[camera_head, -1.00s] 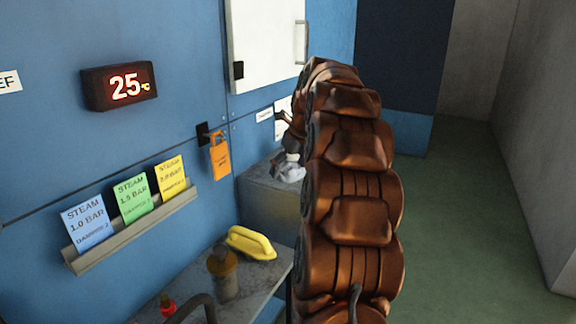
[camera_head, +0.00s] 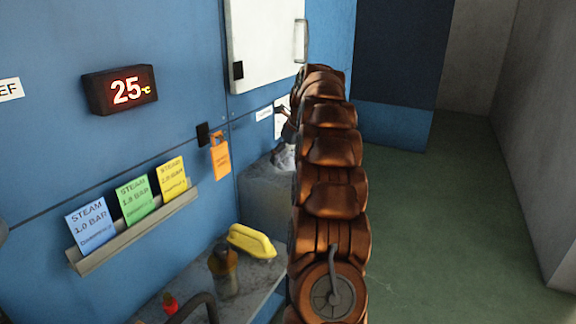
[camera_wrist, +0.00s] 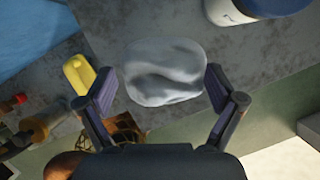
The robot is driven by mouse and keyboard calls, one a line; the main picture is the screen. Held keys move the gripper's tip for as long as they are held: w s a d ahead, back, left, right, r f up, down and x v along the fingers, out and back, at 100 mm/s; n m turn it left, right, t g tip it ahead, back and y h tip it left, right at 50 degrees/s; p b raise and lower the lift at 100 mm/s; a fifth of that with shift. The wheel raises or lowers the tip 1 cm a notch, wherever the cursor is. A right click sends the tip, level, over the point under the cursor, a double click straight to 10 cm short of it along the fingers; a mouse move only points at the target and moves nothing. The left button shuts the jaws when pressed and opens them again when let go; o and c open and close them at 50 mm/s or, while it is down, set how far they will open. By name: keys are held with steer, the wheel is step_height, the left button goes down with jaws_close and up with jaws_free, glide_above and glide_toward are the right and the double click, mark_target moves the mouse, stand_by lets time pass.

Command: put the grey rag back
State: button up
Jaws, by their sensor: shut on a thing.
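The grey rag (camera_wrist: 165,72) is a pale, rounded, crumpled cloth in the middle of the wrist view. My gripper (camera_wrist: 160,88) has one finger on each side of it and is shut on it. In the head view the rag (camera_head: 284,157) is a small pale patch just left of my arm, at the grey block. My arm hides most of it and the gripper there. I cannot tell whether the rag touches the surface beneath.
A grey block (camera_head: 262,200) stands against the blue wall. A shelf in front holds a yellow handled tool (camera_head: 252,241) and an amber bottle (camera_head: 224,270). A white and blue container (camera_wrist: 240,10) is at the wrist view's top right. Green floor lies open to the right.

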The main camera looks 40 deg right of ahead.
mark_target(288, 166)
steer(key=shift+w+d, duration=0.1)
steer(key=shift+f+p, duration=0.5)
steer(key=shift+f, duration=1.3)
steer(key=o, duration=0.8)
steer(key=shift+f, duration=0.1)
steer(key=shift+c, duration=0.2)
steer(key=b+v, duration=0.1)
steer(key=v, duration=1.1)
steer(key=shift+w, duration=0.1)
